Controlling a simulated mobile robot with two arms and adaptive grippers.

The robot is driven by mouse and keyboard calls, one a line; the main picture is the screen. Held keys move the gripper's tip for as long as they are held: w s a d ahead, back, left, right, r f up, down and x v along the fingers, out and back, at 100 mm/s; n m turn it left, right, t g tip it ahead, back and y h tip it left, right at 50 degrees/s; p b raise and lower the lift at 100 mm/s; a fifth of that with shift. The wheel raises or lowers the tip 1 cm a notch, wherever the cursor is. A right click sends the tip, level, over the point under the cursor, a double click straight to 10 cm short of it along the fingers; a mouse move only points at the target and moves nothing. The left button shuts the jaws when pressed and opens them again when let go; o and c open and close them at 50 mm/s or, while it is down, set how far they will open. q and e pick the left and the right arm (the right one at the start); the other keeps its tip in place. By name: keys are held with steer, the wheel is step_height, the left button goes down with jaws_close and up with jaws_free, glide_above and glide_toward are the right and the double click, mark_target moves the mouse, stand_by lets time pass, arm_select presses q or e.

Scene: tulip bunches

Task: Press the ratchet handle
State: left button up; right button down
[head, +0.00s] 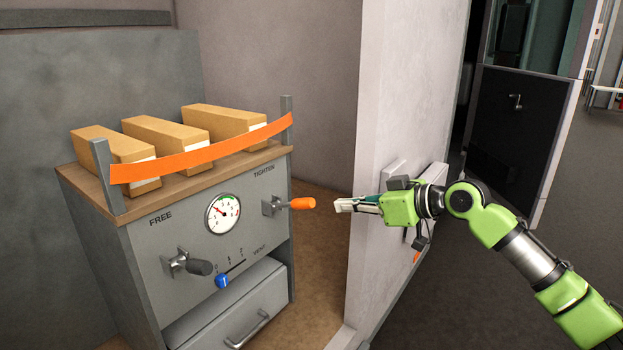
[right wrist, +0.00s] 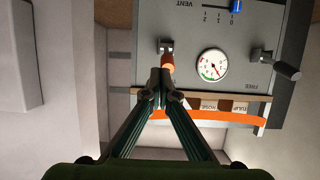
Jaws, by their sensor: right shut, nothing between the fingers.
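The ratchet handle (head: 302,203) has an orange grip and sticks out from the cabinet front below the word TIGHTEN. It also shows in the right wrist view (right wrist: 167,62), just beyond the fingertips. My right gripper (head: 343,205) is shut and empty, to the right of the handle's end with a small gap in the head view. In the right wrist view its closed fingertips (right wrist: 160,80) point at the handle; whether they touch cannot be told there. An orange strap (head: 205,154) runs across several cardboard boxes on the cabinet top. My left gripper is not in view.
The grey cabinet (head: 150,245) carries a dial gauge (head: 223,213), a dark-gripped handle (head: 195,266) below FREE, a blue VENT slider (head: 222,281) and a partly open drawer (head: 240,310). A pale wall (head: 385,90) stands close beside my right gripper.

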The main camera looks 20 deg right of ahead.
steer(key=w+a+r+m+g+p, duration=0.1)
steer(key=r+p, duration=0.1)
steer(key=r, duration=0.3)
steer(key=w+r+g+h+p, duration=0.1)
steer(key=w+r+p, duration=0.1)
steer(key=r, duration=0.4)
steer(key=shift+a+m+g+p, duration=0.35)
steer(key=shift+m+g, duration=0.05)
steer(key=p, duration=0.4)
glide_above(292, 203)
steer(key=d, duration=0.3)
steer(key=f, duration=0.5)
steer(key=shift+w+f, duration=0.25)
steer(key=shift+f, duration=0.05)
steer(key=shift+s+d+f, duration=0.1)
steer(key=shift+s+f, duration=0.2)
steer(key=shift+f, duration=0.35)
steer(key=shift+s+d+f, duration=0.1)
steer(key=shift+s+f, duration=0.2)
steer(key=shift+f, duration=0.3)
steer(key=shift+s+d+f+p, duration=0.15)
steer(key=shift+s+f+p, duration=0.25)
steer(key=shift+f, duration=0.15)
steer(key=shift+w+f, duration=0.1)
